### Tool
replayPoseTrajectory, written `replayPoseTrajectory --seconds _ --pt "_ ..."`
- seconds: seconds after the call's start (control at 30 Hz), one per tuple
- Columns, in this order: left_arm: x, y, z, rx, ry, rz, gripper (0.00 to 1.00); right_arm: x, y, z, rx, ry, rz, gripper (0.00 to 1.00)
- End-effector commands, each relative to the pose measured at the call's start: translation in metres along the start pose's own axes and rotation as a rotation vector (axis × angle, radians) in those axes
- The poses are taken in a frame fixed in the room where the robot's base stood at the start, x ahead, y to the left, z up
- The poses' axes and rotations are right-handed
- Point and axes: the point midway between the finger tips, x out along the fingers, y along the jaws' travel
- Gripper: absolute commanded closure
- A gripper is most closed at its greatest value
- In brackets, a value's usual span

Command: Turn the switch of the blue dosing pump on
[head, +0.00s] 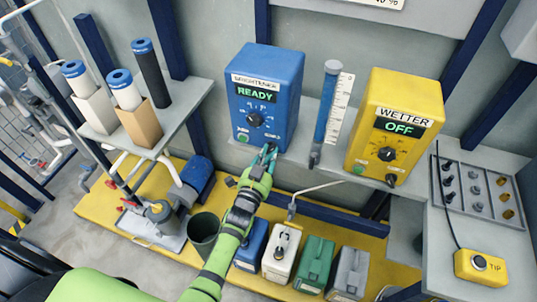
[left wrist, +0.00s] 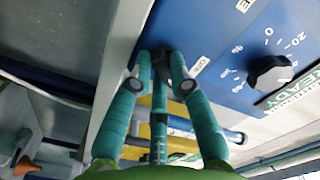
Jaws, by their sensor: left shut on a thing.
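The blue dosing pump (head: 265,92) is labelled "BRIGHTENER" and its display reads "READY" in green. It has a black dial with a scale on its front face. My left gripper (head: 268,152) reaches up to the pump's lower right front corner. In the left wrist view its teal fingers (left wrist: 160,62) are closed around a small black switch (left wrist: 178,68) at the edge of the blue panel, beside a small white label. The fingers hide part of the switch, and I cannot tell its exact position. The dial (left wrist: 268,74) is to the right there. My right gripper is not in view.
A yellow pump (head: 392,125) labelled "WETTER" reads "OFF". Several canisters (head: 315,262) and a dark bucket (head: 204,232) stand below. Filter cylinders stand on the left shelf (head: 190,98).

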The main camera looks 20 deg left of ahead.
Motion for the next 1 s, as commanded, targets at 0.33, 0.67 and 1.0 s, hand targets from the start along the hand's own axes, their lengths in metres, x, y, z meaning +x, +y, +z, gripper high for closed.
replayPoseTrajectory --seconds 0.33,0.67,1.0 --pt "-0.0003 0.0001 0.0006 0.007 -0.001 0.001 1.0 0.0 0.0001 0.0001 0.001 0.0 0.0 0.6" --pt "-0.0006 0.0005 0.0015 0.004 -0.003 0.002 0.56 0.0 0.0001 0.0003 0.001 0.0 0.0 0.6" --pt "-0.0007 0.0009 0.0013 -0.046 -0.004 0.003 0.56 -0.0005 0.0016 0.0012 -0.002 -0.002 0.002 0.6"
